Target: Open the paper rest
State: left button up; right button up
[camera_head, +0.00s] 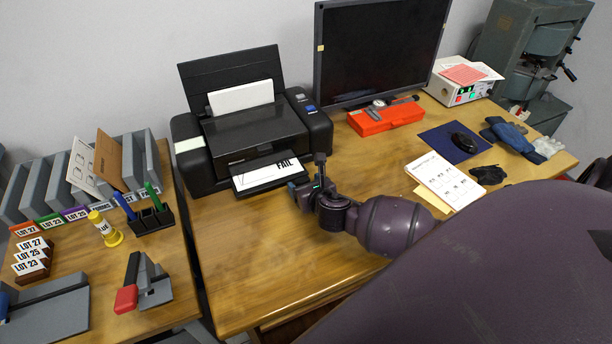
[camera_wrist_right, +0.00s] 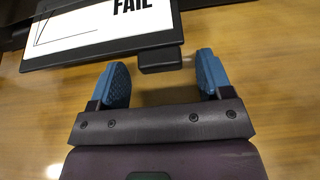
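The black printer (camera_head: 255,128) stands at the back left of the desk. Its front paper rest (camera_head: 243,192) sticks out and bears a white sheet marked FAIL (camera_head: 268,174); the rest's dark front edge also shows in the right wrist view (camera_wrist_right: 105,50). A small black tab (camera_wrist_right: 160,60) juts from that edge. My right gripper (camera_head: 296,188) is just in front of the rest, at its right part. In the right wrist view the gripper (camera_wrist_right: 161,80) is open, with blue finger pads either side of the tab's line and apart from it. My left gripper is not in view.
A monitor (camera_head: 380,50) and a red case (camera_head: 386,118) stand right of the printer. A printed sheet (camera_head: 446,180) lies right of my forearm. A side table at left holds folders, a pen holder (camera_head: 152,218) and a stapler (camera_head: 142,285). The desk's front left is clear.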

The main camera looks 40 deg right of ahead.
jog(key=shift+s, duration=0.1)
jog(key=shift+s+a+r, duration=0.1)
jog(key=shift+s+r, duration=0.1)
jog(key=shift+s, duration=0.1)
jog(key=p+v, duration=0.2)
jog(key=v, duration=0.7)
jog(key=shift+s+a+r, duration=0.1)
jog(key=shift+s, duration=0.25)
jog(key=shift+s, duration=0.1)
